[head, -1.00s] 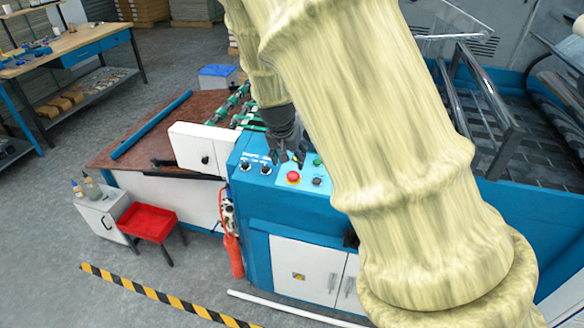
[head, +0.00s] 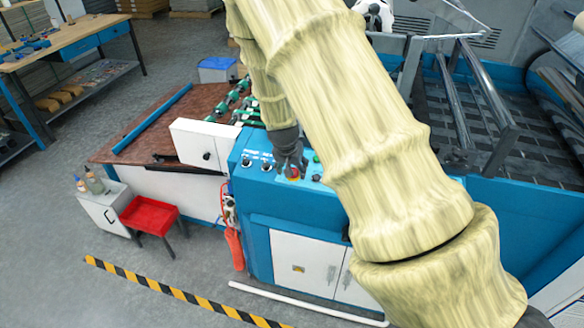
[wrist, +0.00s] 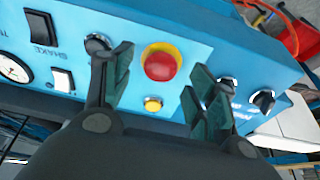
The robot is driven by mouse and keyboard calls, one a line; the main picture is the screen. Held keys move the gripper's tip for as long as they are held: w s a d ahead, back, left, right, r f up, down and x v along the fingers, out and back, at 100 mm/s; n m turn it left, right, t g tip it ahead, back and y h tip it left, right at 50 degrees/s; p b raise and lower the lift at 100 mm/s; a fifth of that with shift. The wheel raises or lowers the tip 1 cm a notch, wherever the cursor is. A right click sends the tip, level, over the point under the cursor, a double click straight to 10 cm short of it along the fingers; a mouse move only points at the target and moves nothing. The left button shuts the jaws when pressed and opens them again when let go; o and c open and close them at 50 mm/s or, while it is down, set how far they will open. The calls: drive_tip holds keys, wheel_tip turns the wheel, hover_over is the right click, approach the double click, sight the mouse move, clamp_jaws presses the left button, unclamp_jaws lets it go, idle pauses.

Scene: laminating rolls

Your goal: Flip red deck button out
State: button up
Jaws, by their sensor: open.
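The red deck button (wrist: 160,64) is a round red mushroom knob in a yellow collar on a light blue control panel (wrist: 205,50). In the wrist view it is in full sight, between the open fingers of my gripper (wrist: 162,78). I cannot tell whether either finger touches it. In the head view my gripper (head: 291,172) hangs over the panel and partly covers the red button (head: 293,178). The fingers are open with nothing held.
A small amber button (wrist: 153,103) lies just below the red one. Black knobs (wrist: 264,100) and white switches (wrist: 62,80) flank it. The panel tops a blue machine cabinet (head: 290,212). A red stool (head: 150,213) stands to its left.

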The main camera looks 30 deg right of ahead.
drive_tip(key=shift+w+d+f, duration=0.15)
drive_tip(key=shift+f, duration=0.45)
